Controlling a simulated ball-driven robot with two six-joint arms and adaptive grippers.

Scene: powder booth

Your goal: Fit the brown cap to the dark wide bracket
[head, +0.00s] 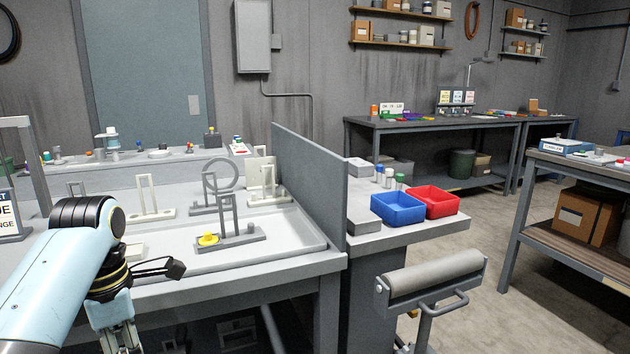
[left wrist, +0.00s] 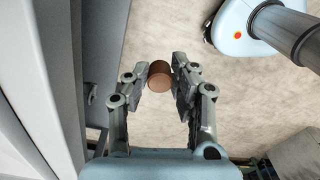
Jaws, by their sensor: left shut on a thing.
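The brown cap (left wrist: 159,77) is a short cylinder held between the fingertips of my left gripper (left wrist: 160,78) in the left wrist view, above the floor. In the head view my left gripper (head: 122,340) hangs low at the front edge of the bench, partly cut off by the picture's lower edge, and the cap is not visible there. A dark grey bracket (head: 228,217) with a wide base and an upright frame stands at the front of the white tray, a yellow cap on its left part. Another grey bracket (head: 207,208) with a ring stands behind it; I cannot tell which is the wide one.
The white tray (head: 290,255) also holds pale brackets (head: 150,212). A grey partition (head: 310,190) bounds its right side. Blue (head: 397,209) and red (head: 437,202) bins stand beyond it. A roller stand (head: 435,277) is at the front right.

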